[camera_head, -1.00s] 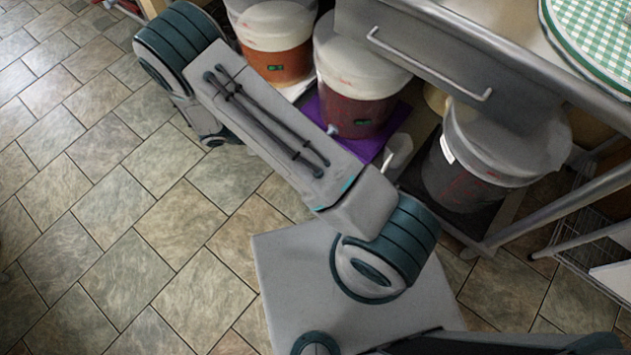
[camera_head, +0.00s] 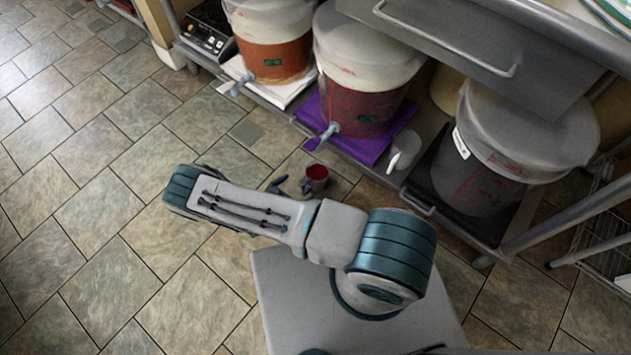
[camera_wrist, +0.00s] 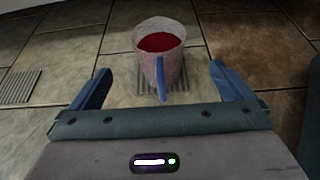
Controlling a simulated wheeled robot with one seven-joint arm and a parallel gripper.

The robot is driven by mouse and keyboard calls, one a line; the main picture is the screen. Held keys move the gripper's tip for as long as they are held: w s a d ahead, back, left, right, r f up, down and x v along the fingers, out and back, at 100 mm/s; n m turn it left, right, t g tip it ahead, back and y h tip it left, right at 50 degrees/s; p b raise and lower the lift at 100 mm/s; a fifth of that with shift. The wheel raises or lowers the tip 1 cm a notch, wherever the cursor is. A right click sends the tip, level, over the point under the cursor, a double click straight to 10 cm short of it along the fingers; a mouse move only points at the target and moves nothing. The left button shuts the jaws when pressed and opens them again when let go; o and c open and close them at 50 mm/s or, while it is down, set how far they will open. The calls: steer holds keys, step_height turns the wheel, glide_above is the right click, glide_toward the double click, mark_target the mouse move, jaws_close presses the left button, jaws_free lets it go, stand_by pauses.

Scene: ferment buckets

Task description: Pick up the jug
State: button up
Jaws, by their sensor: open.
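The jug (camera_head: 317,177) stands upright on the tiled floor in the head view, in front of the low shelf, just beyond my arm. In the wrist view the jug (camera_wrist: 160,52) is a pale, translucent vessel with red contents and a blue handle facing me. My gripper (camera_wrist: 160,80) is open. Its two blue fingers stand apart to the left and right of the jug's near side, and nothing is between them that I can see held. In the head view my gripper (camera_head: 291,184) shows partly at the jug's left, with the rest hidden behind my arm.
Several lidded buckets stand on the low shelf, one with red contents (camera_head: 362,105) on a purple mat (camera_head: 310,110). Their spigots stick out over the floor. A metal table leg (camera_head: 560,208) is at the right. Open tiled floor (camera_head: 90,200) lies to the left.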

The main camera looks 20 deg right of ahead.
mark_target(314, 181)
steer(key=b+x, duration=0.3)
steer(key=x, duration=0.7)
